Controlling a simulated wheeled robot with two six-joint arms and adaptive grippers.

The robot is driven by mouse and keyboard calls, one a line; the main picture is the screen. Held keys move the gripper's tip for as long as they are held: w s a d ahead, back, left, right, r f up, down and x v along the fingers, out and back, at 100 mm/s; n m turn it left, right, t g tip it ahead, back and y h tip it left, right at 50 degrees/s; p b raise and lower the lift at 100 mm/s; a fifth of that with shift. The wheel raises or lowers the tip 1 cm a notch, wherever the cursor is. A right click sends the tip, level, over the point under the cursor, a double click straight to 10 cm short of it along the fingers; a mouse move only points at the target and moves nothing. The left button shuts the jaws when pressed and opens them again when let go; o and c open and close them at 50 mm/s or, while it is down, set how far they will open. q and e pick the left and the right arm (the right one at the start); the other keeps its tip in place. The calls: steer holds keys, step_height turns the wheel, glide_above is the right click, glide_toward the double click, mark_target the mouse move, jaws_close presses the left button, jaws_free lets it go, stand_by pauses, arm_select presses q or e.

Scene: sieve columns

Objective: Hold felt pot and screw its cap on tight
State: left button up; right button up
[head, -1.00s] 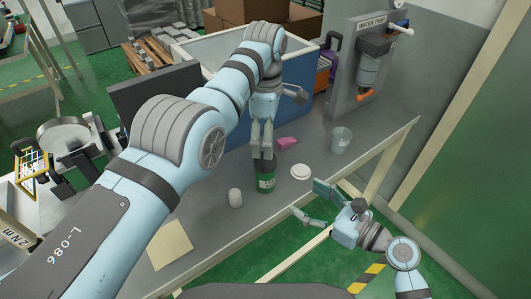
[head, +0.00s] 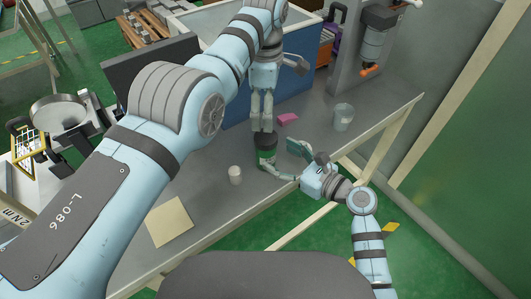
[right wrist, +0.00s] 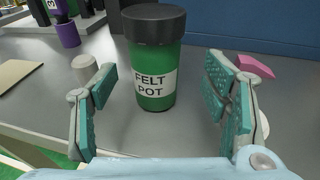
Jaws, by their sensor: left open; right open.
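The felt pot (head: 266,156) is a green jar with a white label, upright on the grey bench. The right wrist view shows it close up (right wrist: 155,75), with its label facing me. A black cap (right wrist: 154,25) sits on its top; I cannot tell how tight it is. My left gripper (head: 262,129) is open, pointing down at the cap from above; contact is unclear. My right gripper (head: 284,160) is open and low at the bench's front edge. In the right wrist view its fingers stand apart on either side of the pot, nearer the camera.
A small white cylinder (head: 235,175) stands left of the pot. A pink block (head: 288,119) lies behind it, and a clear beaker (head: 343,117) stands farther right. A pale yellow sheet (head: 168,222) lies front left. A blue-sided bin (head: 300,75) stands behind.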

mark_target(273, 153)
arm_select(q)
steer(key=shift+s+r, duration=0.4)
steer(key=shift+s, duration=0.25)
arm_select(e)
steer(key=w+a, duration=0.2)
steer(key=a, duration=0.1)
steer(key=shift+a, duration=0.15)
steer(key=shift+w+a, duration=0.25)
arm_select(q)
steer(key=shift+w+f, duration=0.15)
steer(key=shift+w, duration=0.15)
arm_select(e)
steer(key=shift+w+a+f, duration=0.3)
steer(key=shift+w, duration=0.15)
arm_select(q)
steer(key=shift+s, duration=0.15)
arm_select(e)
steer(key=shift+s+r, duration=0.1)
steer(key=shift+c, duration=0.8)
steer(key=c, duration=0.3)
jaws_close()
arm_select(q)
steer(key=n, duration=0.4)
steer(key=shift+n, duration=0.3)
